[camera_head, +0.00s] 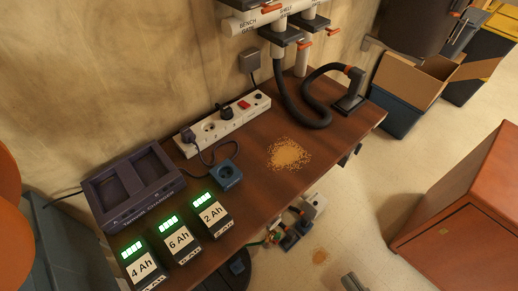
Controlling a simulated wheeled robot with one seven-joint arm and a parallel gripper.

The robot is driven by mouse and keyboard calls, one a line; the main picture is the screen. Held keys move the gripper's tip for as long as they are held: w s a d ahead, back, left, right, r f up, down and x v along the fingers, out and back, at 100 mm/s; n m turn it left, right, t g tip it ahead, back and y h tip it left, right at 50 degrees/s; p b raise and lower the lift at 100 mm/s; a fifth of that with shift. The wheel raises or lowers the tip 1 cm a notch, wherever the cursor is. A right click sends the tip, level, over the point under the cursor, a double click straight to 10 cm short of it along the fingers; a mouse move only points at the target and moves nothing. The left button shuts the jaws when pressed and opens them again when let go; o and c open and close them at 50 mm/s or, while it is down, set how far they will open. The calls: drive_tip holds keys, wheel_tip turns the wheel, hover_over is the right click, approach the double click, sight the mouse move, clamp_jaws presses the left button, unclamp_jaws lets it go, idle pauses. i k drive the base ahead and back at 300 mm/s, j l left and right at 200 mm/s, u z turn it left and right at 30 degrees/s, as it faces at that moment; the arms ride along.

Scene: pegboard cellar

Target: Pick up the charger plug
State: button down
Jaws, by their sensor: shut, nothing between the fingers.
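A white power strip (243,117) lies on the wooden bench against the wall. A dark plug (188,137) sits at its left end, with a black cable running to a small dark blue socket block (226,175). Another dark plug (226,113) sits near the strip's middle. I cannot tell for sure which is the charger plug. The dark tandem charger (137,190) stands at the bench's left; its cord leaves on the left side. My gripper (352,283) shows only as a grey tip at the bottom edge, shut and empty, away from the plugs.
Three battery packs labelled 4 Ah (140,268), 6 Ah (180,243) and 2 Ah (212,217) line the front edge. A sawdust pile (289,154) and black hose (305,120) are to the right. An orange-brown cabinet (465,215) stands on the right.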

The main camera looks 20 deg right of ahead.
sight(187, 135)
drive_tip(key=i+l, duration=0.35)
drive_tip(key=l+u, duration=0.15)
drive_tip(key=u, duration=1.5)
